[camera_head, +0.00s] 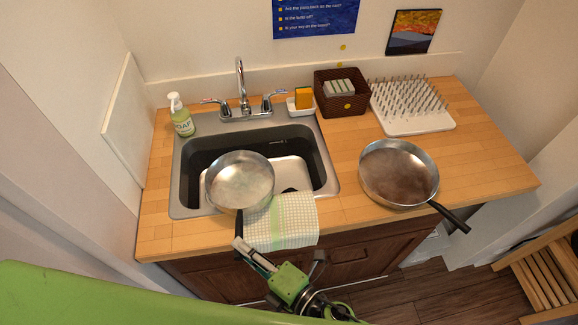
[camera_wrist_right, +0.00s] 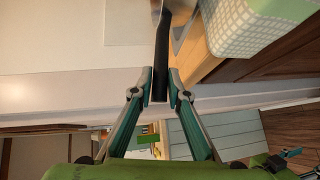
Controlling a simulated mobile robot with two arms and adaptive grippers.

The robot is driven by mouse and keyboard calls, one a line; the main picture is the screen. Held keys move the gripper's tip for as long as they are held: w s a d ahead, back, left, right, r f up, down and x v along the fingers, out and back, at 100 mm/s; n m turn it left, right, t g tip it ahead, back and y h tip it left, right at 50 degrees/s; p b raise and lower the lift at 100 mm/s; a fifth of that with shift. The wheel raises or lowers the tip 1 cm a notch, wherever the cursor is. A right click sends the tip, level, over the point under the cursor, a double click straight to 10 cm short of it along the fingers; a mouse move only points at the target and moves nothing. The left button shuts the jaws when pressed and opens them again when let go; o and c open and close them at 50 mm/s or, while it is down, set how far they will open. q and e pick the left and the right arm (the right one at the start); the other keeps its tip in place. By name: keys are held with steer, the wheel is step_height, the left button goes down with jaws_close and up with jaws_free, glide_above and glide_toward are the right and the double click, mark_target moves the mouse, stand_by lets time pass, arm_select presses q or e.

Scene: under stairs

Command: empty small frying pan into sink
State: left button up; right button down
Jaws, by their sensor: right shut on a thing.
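The small frying pan (camera_head: 240,180) is a silvery round pan held over the front left of the sink (camera_head: 330,184), its open side up. Its inside looks shiny and cloudy; I cannot tell what it contains. My right gripper (camera_head: 243,246) is shut on its dark handle, just in front of the counter edge. In the right wrist view the black handle (camera_wrist_right: 162,45) runs up from between the fingertips (camera_wrist_right: 160,88), with a bit of the pan's metal at the top. The pan hides part of the basin. My left gripper is not in view.
A checked towel (camera_head: 282,222) hangs over the front edge, right beside the handle. A larger pan (camera_head: 398,172) sits on the right counter. The faucet (camera_head: 240,85), soap bottle (camera_head: 180,115), sponge dish (camera_head: 300,107), basket (camera_head: 342,106) and drying rack (camera_head: 420,126) stand behind.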

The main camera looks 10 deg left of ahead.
steer(key=shift+w+d+r, duration=0.1)
steer(key=shift+w+r, duration=0.05)
steer(key=shift+r, duration=2.05)
